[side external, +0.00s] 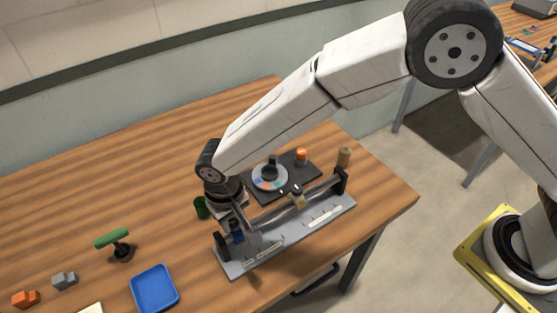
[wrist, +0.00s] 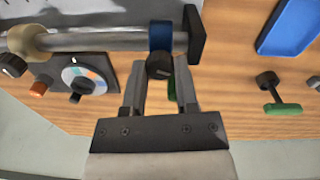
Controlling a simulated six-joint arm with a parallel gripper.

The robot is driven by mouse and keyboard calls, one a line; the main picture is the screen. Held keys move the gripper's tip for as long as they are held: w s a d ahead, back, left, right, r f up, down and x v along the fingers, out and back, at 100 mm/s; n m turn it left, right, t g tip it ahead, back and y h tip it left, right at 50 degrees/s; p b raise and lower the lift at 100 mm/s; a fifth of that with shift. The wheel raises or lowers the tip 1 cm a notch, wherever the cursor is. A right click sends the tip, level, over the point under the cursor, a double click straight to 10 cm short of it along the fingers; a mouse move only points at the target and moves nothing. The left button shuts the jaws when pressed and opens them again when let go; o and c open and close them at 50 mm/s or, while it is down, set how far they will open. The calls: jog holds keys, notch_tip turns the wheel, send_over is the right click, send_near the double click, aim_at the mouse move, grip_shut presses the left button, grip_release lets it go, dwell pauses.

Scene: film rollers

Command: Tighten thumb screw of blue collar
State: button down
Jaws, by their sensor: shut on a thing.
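The blue collar (wrist: 161,35) sits on the metal rod (wrist: 100,40), close to the rod's black end support (wrist: 194,34). It also shows in the side view (side external: 237,226), partly covered by my gripper. Its black thumb screw (wrist: 159,66) points toward my gripper in the wrist view. My gripper (wrist: 161,74) has one finger on each side of the thumb screw and is shut on it. In the side view my gripper (side external: 240,214) is at the left end of the rod fixture. How tight the screw is cannot be seen.
A tan collar (wrist: 27,42) with its own black screw (wrist: 12,66) is farther along the rod. A dial panel (side external: 270,177) with an orange knob (side external: 301,155) lies behind.

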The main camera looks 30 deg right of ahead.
aim_at(232, 222)
jog(key=m, duration=1.3)
dwell(0.4)
jog(key=shift+c, duration=1.8)
grip_release()
jog(key=shift+r, duration=0.1)
jog(key=shift+w+a+r, duration=0.1)
jog(key=shift+w+r, duration=0.05)
jog(key=shift+r, duration=3.65)
